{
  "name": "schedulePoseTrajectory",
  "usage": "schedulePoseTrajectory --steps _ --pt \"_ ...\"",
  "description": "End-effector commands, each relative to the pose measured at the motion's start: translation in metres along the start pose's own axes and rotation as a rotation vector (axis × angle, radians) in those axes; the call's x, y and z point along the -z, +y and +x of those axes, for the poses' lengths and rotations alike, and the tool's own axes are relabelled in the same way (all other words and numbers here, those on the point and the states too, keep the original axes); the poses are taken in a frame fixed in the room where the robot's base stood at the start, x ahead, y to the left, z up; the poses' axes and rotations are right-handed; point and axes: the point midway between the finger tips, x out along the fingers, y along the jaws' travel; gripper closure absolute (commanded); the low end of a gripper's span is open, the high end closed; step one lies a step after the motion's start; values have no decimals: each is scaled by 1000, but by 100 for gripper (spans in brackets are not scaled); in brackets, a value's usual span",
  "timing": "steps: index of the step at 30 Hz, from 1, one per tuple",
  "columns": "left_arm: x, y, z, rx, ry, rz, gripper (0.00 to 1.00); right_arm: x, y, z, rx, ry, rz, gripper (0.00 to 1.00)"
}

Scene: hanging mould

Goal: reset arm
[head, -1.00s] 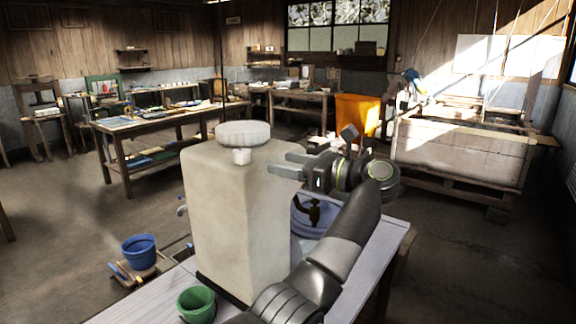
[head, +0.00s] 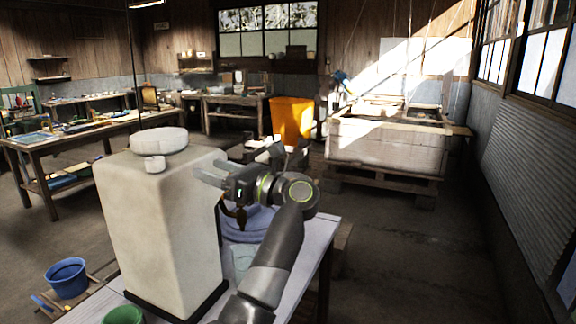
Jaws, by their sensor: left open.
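My left gripper (head: 207,172) is in the lower middle of the head view. Its arm comes up from the bottom edge and the gripper points left. Its fingers are apart, with nothing seen between them. They overlap the upper right side of a large cream container (head: 160,230) in the picture; I cannot tell whether they touch it. The container stands upright, with a round white lid (head: 159,140) and a small white cap (head: 155,165). My right gripper is not in view.
The container stands on a pale table (head: 315,235), with a blue-grey round item (head: 250,222) behind my arm. A green bucket (head: 124,315) and blue bucket (head: 67,278) are lower left. A wooden vat (head: 388,145) and orange bin (head: 292,120) stand farther back. Floor at right is clear.

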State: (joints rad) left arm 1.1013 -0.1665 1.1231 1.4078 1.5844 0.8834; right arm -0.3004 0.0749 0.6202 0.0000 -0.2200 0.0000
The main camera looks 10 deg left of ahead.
Motion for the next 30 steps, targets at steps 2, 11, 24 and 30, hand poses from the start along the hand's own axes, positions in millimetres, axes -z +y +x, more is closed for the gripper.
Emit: schedulePoseTrajectory --steps 2,11,24,30 --pt "10 0 12 39 -113 61 41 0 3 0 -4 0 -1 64" --pt "35 5 18 191 -593 387 41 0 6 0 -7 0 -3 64" --pt "142 28 -45 441 -1262 1097 41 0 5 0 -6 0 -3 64" --pt "225 61 -75 610 -1525 1473 41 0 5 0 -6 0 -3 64"
